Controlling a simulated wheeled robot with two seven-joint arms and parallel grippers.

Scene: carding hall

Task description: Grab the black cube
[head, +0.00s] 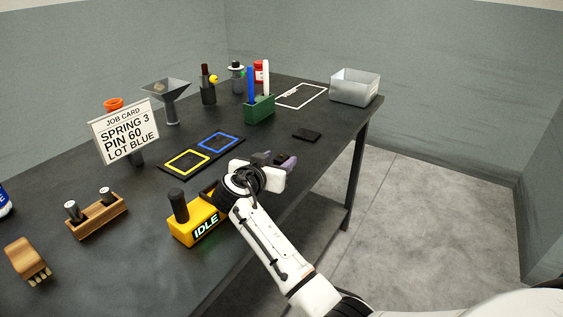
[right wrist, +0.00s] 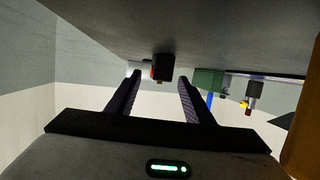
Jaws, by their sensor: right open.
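A low black block (head: 307,135), which I take as the black cube, lies on the dark table (head: 330,117) near its right edge. My right gripper (head: 275,159) is open and empty, low over the table, nearer to me than the block and apart from it. In the right wrist view, which is upside down, a dark block (right wrist: 162,67) shows ahead between the open fingertips (right wrist: 160,79), with something red behind it. My left gripper is not in view.
A green holder (head: 259,110) with pens stands behind left of the block. A grey bin (head: 355,87) is at the far right corner. A yellow IDLE unit (head: 196,226) stands beside my right wrist. A mat with yellow and blue squares (head: 203,154) lies left of the gripper.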

